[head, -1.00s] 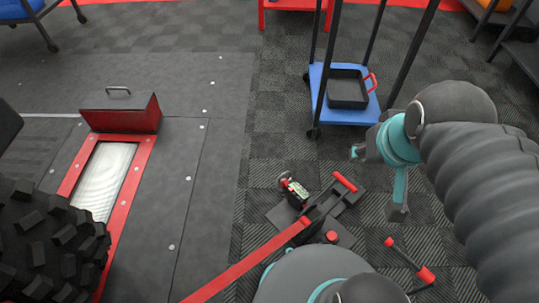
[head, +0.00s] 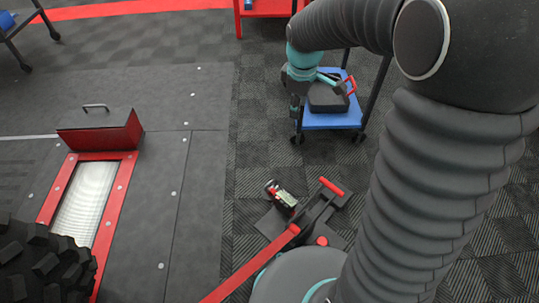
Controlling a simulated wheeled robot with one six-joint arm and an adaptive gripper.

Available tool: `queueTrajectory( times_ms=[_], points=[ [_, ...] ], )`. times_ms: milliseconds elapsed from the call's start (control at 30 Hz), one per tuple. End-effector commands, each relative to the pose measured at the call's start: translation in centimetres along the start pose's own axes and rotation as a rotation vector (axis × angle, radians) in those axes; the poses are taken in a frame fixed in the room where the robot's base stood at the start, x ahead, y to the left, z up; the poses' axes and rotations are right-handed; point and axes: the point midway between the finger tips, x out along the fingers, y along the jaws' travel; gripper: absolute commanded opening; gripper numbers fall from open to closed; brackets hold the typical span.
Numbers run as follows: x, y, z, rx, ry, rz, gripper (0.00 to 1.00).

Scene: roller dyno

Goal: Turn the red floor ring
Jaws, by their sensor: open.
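I cannot make out a red ring on the floor in the head view. A red round knob (head: 322,240) shows on the black floor device (head: 305,222), beside a red-gripped lever (head: 332,187). My gripper (head: 316,95) is at the upper middle, well away from that device. My arm covers the right side of the floor, so anything there is hidden.
A red strap or bar (head: 250,265) runs from the floor device toward the lower left. A small can-like item (head: 281,194) sits on the device. At left are a roller (head: 86,200) in a red frame, a black-and-red cover (head: 103,130) and a knobbly tyre (head: 40,265).

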Motion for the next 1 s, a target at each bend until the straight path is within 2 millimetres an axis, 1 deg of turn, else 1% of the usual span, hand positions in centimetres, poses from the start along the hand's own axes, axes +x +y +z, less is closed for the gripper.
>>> queueTrajectory(
  times_ms=[33,167,333,467,500,567,600,700,800,833,900,1000],
  points=[
    [2.0,0.6,-1.0,-0.061,-0.015,-0.022,0.41],
    [6.4,1.9,-3.2,-0.229,-0.041,-0.065,0.41],
    [12.9,2.7,-5.8,-0.446,-0.066,-0.127,0.41],
    [18.4,2.8,-7.4,-0.613,-0.078,-0.178,0.41],
    [20.1,2.7,-7.9,-0.663,-0.08,-0.193,0.41],
    [22.7,2.4,-8.5,-0.74,-0.083,-0.218,0.41],
    [24.4,2.1,-8.8,-0.79,-0.084,-0.234,0.41],
    [28.3,1.5,-9.4,-0.901,-0.085,-0.271,0.41],
    [31.4,0.7,-9.8,-0.99,-0.084,-0.302,0.41],
    [32.1,0.6,-9.8,-1.012,-0.083,-0.308,0.41],
    [33.5,0.2,-9.9,-1.052,-0.081,-0.322,0.41],
    [34.7,-0.1,-10.0,-1.086,-0.079,-0.333,0.41]
  ],
)
